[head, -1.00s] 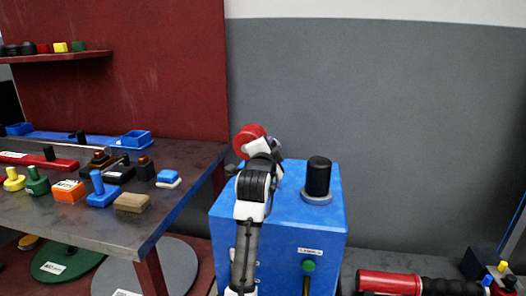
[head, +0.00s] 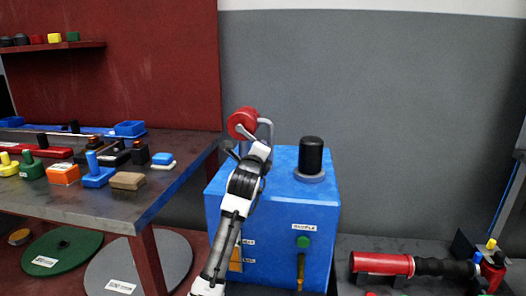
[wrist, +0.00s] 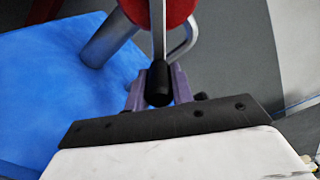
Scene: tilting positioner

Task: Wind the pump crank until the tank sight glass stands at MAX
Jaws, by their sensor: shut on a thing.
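The blue tank (head: 288,220) stands right of the bench. On top is a red pump drum (head: 242,122) with a bent grey crank (head: 268,127) at its right side. In the wrist view my gripper (wrist: 159,84) has its purple fingers shut on the black crank handle (wrist: 158,97), with the red drum (wrist: 175,10) just beyond. In the head view my arm hides the fingers and handle. The sight glass (head: 236,262) on the tank's front shows amber beside small labels. My arm partly covers it, so I cannot tell its level.
A black cap (head: 311,154) stands on the tank top. A green knob (head: 303,242) and a SAMPLE label are on its front. The left bench (head: 120,212) holds several blocks and knobs. A red cylinder (head: 382,263) lies at right.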

